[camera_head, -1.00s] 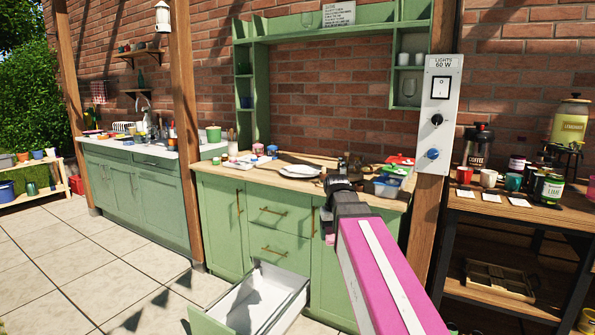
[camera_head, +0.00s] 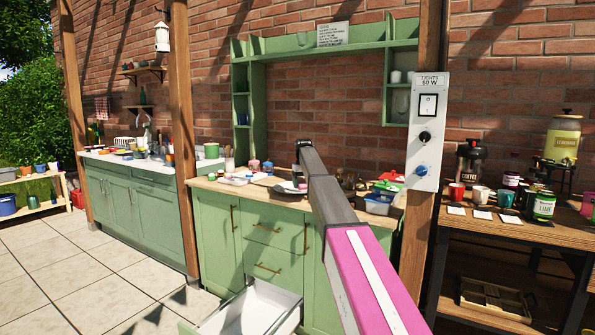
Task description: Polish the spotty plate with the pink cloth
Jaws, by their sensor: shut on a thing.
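The pale plate (camera_head: 284,187) lies on the wooden worktop, partly hidden by my arm. Spots on it are too small to make out. My gripper (camera_head: 299,184) is at the far end of my arm, low over the plate's right side. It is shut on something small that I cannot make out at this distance. I cannot tell whether it touches the plate. I cannot pick out the pink cloth; my arm hides part of the worktop.
An open white drawer (camera_head: 250,308) juts out below the green cabinet. A post with a light-switch panel (camera_head: 427,132) rises right of my arm.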

